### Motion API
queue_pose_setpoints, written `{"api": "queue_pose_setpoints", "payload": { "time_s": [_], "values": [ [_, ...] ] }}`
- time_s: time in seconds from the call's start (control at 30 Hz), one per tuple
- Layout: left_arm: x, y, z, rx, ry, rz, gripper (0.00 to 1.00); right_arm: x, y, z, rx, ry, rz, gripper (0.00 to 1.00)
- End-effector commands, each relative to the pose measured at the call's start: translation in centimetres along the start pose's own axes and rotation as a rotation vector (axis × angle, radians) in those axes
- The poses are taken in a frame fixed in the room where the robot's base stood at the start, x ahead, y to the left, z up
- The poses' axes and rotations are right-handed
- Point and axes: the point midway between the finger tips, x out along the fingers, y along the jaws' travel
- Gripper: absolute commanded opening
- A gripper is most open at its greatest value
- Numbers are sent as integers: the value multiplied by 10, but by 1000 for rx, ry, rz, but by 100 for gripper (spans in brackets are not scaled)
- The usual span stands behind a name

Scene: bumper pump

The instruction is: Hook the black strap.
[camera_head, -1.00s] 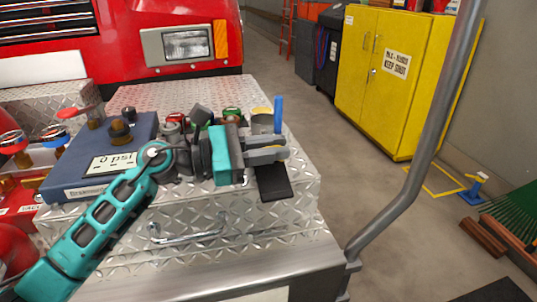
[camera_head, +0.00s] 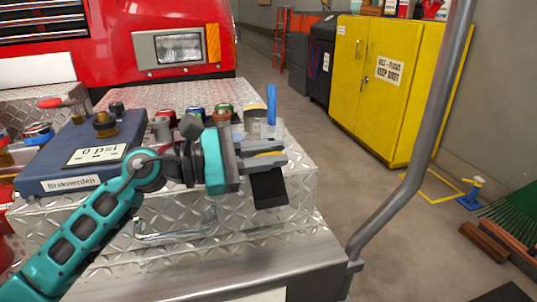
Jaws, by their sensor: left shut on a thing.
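The black strap (camera_head: 269,188) shows as a short flat dark piece hanging from the fingers of my left gripper (camera_head: 276,158). My left gripper is shut on the strap's upper part, and the fingers hide that end. The strap's lower end hangs free in front of the diamond-plate bumper's right part. My left gripper is over the bumper (camera_head: 230,220) near its right end, with its fingers pointing right. An upright blue piece (camera_head: 271,103) stands just behind the fingers, beside a grey cylinder (camera_head: 256,120). I cannot tell which part takes the strap. My right gripper is out of view.
A blue-grey box (camera_head: 70,170) with a "0 psi" display and several coloured caps crowd the bumper top left of and behind my gripper. A grey rail (camera_head: 420,150) rises at right. A yellow cabinet (camera_head: 400,100) stands behind.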

Motion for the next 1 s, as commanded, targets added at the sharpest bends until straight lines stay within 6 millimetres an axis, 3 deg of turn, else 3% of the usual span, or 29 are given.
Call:
{"api": "queue_pose_setpoints", "payload": {
  "time_s": [0.27, 0.67, 0.83, 1.0],
  "values": [
    [0, 1, 0, 0, 0, 1, 37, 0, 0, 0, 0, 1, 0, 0],
    [0, 1, 1, 0, 0, 1, 37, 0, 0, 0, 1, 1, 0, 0],
    [0, 12, 15, 5, -1, 1, 37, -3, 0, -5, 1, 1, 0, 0],
    [-1, 34, 47, 7, -1, 2, 37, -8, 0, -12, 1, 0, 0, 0]
  ]
}}
